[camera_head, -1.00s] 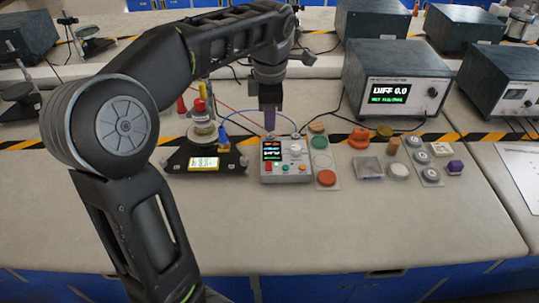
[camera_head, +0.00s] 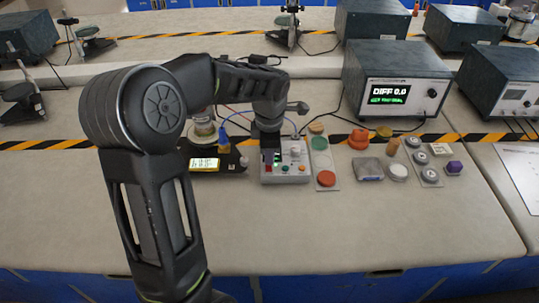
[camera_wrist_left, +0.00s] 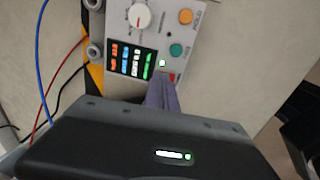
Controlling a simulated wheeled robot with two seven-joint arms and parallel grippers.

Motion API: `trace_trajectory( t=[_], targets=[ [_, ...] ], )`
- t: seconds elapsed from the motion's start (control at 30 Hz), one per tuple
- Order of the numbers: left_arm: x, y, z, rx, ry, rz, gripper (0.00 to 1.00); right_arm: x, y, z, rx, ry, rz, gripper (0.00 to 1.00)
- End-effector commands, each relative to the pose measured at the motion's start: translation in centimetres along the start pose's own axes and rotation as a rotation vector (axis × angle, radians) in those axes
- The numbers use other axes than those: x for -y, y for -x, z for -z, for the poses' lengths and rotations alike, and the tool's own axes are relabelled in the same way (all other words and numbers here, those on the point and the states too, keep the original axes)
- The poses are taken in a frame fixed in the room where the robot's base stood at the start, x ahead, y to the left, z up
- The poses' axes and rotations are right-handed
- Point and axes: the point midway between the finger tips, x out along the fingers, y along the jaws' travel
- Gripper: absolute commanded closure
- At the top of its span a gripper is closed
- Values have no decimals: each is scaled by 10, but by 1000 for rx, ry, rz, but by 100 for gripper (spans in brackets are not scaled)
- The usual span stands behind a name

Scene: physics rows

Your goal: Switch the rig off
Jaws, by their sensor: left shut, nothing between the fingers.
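The rig's grey control box (camera_head: 296,174) stands on the bench in the head view, partly hidden by my left gripper (camera_head: 267,152). In the left wrist view the box (camera_wrist_left: 178,32) shows a white knob (camera_wrist_left: 139,16), an orange button (camera_wrist_left: 186,16), a teal button (camera_wrist_left: 177,50) and a lit display (camera_wrist_left: 131,61). A small red switch (camera_wrist_left: 172,77) sits at the box's edge beside a lit white lamp (camera_wrist_left: 162,63). My left gripper's purple-grey fingers (camera_wrist_left: 162,94) are shut, with their tips at or just by the red switch; contact cannot be told.
A black scale-like unit (camera_head: 228,164) with a lit readout stands left of the box. A card with coloured discs (camera_head: 326,178) lies close on the right, with several small pieces beyond. A meter (camera_head: 397,82) stands behind. The bench front is clear.

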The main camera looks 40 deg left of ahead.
Motion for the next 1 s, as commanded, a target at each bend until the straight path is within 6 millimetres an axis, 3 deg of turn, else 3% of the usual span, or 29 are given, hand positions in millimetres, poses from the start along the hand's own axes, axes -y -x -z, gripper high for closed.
trace_trajectory(
  t=[0.43,0.57,0.7,1.0],
  targets=[
    [0,-7,0,0,-1,-1,100,0,0,0,0,0,0,64],
    [-2,-19,-1,0,0,3,100,-5,-13,0,0,0,0,64],
    [-5,-14,0,-4,1,88,100,4,10,0,0,0,0,64],
    [-5,-24,1,-3,-1,106,100,2,4,0,1,0,0,64]
  ],
)
